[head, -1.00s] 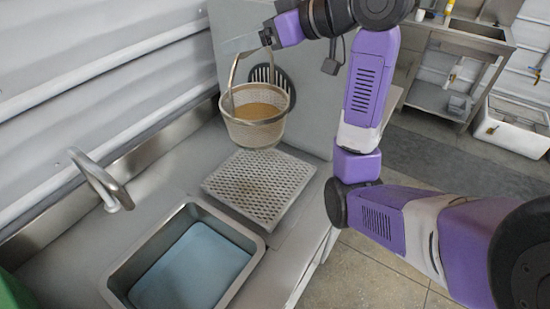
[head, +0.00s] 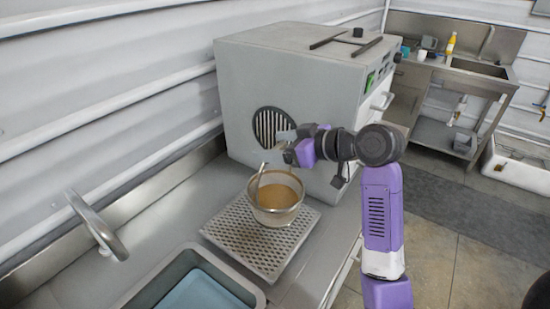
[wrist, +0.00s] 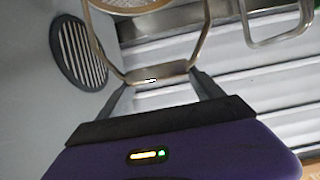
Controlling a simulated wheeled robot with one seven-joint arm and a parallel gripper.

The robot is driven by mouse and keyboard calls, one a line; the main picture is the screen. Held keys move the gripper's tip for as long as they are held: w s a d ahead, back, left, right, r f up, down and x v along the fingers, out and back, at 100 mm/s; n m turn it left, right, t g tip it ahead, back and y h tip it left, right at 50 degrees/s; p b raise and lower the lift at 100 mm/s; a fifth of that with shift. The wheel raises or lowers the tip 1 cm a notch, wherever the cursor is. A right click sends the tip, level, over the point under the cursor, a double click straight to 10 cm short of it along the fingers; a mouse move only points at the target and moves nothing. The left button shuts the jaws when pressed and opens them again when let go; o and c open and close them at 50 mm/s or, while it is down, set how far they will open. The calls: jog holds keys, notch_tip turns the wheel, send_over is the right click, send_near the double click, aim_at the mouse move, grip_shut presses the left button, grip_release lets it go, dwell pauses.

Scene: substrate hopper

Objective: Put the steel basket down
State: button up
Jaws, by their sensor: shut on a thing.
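The steel basket (head: 275,212) is a round mesh basket with tan material inside and a tall wire handle. In the head view it is on or just above the perforated drain plate (head: 235,238); I cannot tell if its base touches. My gripper (head: 284,146) is at the top of the handle, above the basket. In the wrist view my gripper (wrist: 158,84) is shut on the handle's flat grip bar, and part of the basket's mesh (wrist: 130,5) shows at the top edge.
A large grey machine (head: 285,85) with a round vent stands right behind the plate. A sink (head: 200,280) with blue inside lies in front, with a curved faucet (head: 95,225) at left. Bare plate shows left of the basket. A far bench (head: 455,75) stands at the right.

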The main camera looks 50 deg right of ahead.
jog(key=shift+f, duration=2.05)
jog(key=o, duration=2.1)
